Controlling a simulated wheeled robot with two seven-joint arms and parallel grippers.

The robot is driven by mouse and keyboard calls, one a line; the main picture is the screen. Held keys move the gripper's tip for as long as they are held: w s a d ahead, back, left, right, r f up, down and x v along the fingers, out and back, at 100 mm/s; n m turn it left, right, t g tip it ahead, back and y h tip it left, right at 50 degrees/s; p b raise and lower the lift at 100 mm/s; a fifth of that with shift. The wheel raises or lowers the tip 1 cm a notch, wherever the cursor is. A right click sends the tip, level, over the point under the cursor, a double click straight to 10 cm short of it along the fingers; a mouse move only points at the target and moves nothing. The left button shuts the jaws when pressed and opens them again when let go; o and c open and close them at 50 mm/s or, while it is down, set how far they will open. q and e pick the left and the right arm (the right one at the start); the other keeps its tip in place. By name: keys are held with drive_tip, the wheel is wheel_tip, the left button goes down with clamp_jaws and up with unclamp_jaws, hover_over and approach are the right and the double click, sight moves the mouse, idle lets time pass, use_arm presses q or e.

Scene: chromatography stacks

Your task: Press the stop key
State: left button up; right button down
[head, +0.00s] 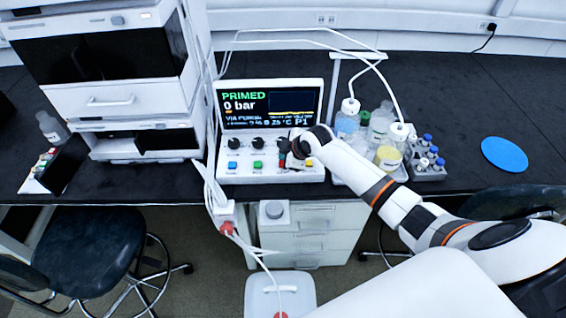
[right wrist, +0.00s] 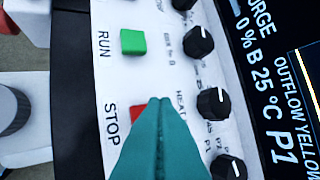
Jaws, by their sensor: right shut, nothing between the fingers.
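The stop key is red and sits beside the printed word STOP in the right wrist view (right wrist: 137,112). Only its upper part shows, because my shut teal fingers (right wrist: 160,102) cover the rest. The fingertips are over or right beside the key; I cannot tell whether they touch it. In the head view my right gripper (head: 293,160) is over the right half of the control panel (head: 270,178), and largely hides the key. The screen (head: 268,104) behind reads PRIMED and 0 bar. My left gripper is not in view.
The green RUN key (right wrist: 132,41) lies beside the stop key. A row of black knobs (right wrist: 213,102) runs close by. A blue key (head: 231,165) and a yellow key (head: 308,162) flank these keys. Bottles (head: 388,157) with tubing stand in a tray to the right.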

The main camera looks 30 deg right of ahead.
idle(0.4)
drive_tip(key=shift+f, duration=0.4)
drive_tip(key=shift+f+b, duration=0.45)
drive_tip(key=shift+f, duration=0.1)
idle(0.6)
drive_tip(key=shift+r, duration=0.15)
drive_tip(key=shift+r+p, duration=0.8)
drive_tip(key=shift+p, duration=0.15)
wheel_tip(320, 180, up, 5)
drive_tip(key=p, duration=0.5)
drive_tip(key=shift+r, duration=0.1)
